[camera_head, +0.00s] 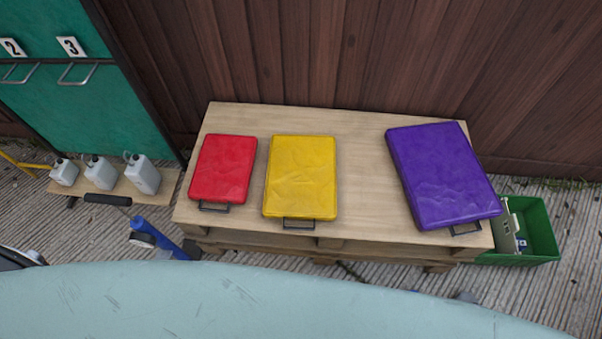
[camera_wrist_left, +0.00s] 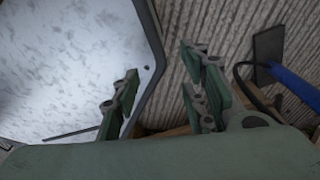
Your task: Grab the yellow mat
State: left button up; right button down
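The yellow mat (camera_head: 300,175) lies flat on a low wooden pallet table (camera_head: 355,150), between a red mat (camera_head: 223,168) and a purple mat (camera_head: 442,173). It has a dark handle (camera_head: 299,224) on its near edge, and nothing lies on top of it. My left gripper (camera_wrist_left: 158,62) shows in the left wrist view with its two fingers apart and nothing between them. The yellow mat is not visible in that view. Neither gripper shows in the head view, and my right gripper is in no view.
A blue object (camera_head: 160,239) with a black part lies by the table's near left corner. Several white jugs (camera_head: 142,174) stand at left. A green crate (camera_head: 536,228) is at right. A brown plank wall (camera_head: 330,50) rises behind. The tabletop between yellow and purple mats is clear.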

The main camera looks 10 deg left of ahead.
aim_at(301, 182)
jog(key=k+j+z, duration=0.1)
jog(key=j+z, duration=0.4)
jog(key=k+j+z, duration=0.1)
jog(key=j+z, duration=0.35)
jog(key=l, duration=0.1)
